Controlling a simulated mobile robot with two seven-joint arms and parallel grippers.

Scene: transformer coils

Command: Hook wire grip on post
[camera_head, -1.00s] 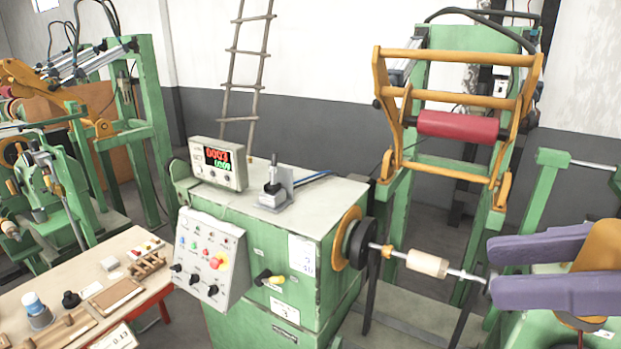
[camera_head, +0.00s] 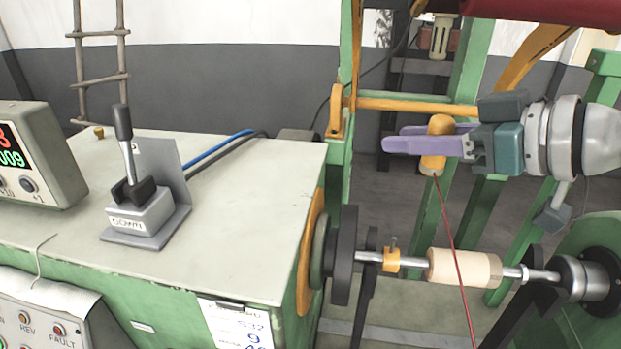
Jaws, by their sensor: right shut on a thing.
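My right gripper (camera_head: 408,139) reaches in from the right with purple fingers, shut on an orange wire grip (camera_head: 438,133). The grip is held upright above the shaft, and a thin red wire (camera_head: 454,240) runs down from it past the pale coil former (camera_head: 465,268) and out of the bottom of the view. A small brass-coloured peg (camera_head: 99,132) stands on the green cabinet's top at the back left; I cannot tell whether it is the post. The grip is well to the right of it, apart from the cabinet. My left gripper is not in view.
A black-handled lever (camera_head: 125,140) marked DOWN stands on the cabinet top (camera_head: 250,200). A counter display (camera_head: 30,155) is at the left edge. An orange bar (camera_head: 415,105) crosses behind the gripper. The cabinet top's right part is clear.

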